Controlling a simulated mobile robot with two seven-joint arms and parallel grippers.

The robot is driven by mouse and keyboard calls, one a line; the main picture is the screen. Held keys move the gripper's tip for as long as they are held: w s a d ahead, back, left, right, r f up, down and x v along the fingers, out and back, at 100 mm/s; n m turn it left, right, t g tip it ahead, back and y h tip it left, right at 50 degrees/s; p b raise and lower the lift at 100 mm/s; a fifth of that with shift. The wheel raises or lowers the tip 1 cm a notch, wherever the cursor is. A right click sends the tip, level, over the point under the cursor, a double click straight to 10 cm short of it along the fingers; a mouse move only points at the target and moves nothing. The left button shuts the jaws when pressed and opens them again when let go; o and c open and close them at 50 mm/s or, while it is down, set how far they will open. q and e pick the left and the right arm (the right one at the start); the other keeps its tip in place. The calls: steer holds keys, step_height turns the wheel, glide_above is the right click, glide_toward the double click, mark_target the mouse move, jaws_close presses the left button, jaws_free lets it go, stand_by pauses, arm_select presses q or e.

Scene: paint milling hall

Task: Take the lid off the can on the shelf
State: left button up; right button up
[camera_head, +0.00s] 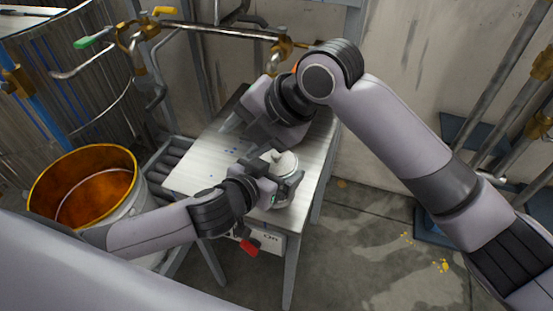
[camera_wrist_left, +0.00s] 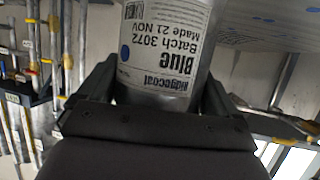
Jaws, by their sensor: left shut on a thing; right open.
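The can (camera_head: 287,188) is pale grey and stands near the right edge of the metal-topped stand (camera_head: 195,167). Its light lid (camera_head: 284,160) shows on top; I cannot tell how tightly it sits. My left gripper (camera_head: 283,183) is shut around the can's side. In the left wrist view the can (camera_wrist_left: 165,50) is between the two fingers, with an upside-down white label reading Ridgecoat Blue, Batch 3072. My right gripper (camera_head: 245,137) is open and empty above the stand, to the left of and behind the can.
An open drum (camera_head: 84,149) with a yellow rim and orange-brown inside stands at the left. Pipes with valves (camera_head: 150,35) run behind it. A roller rack (camera_head: 173,155) lies beside the stand. A red-handled item (camera_head: 249,246) hangs at the stand's front.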

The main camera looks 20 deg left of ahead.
mark_target(276, 154)
steer(key=w+d+r+n+t+h, duration=0.2)
steer(key=d+r+n+h, duration=0.15)
steer(key=h, duration=0.35)
steer(key=shift+m, duration=0.25)
steer(key=x, duration=0.7)
steer(key=d+x, duration=0.1)
steer(key=x, duration=0.3)
steer(key=shift+f, duration=0.1)
steer(key=shift+h, duration=0.3)
jaws_close()
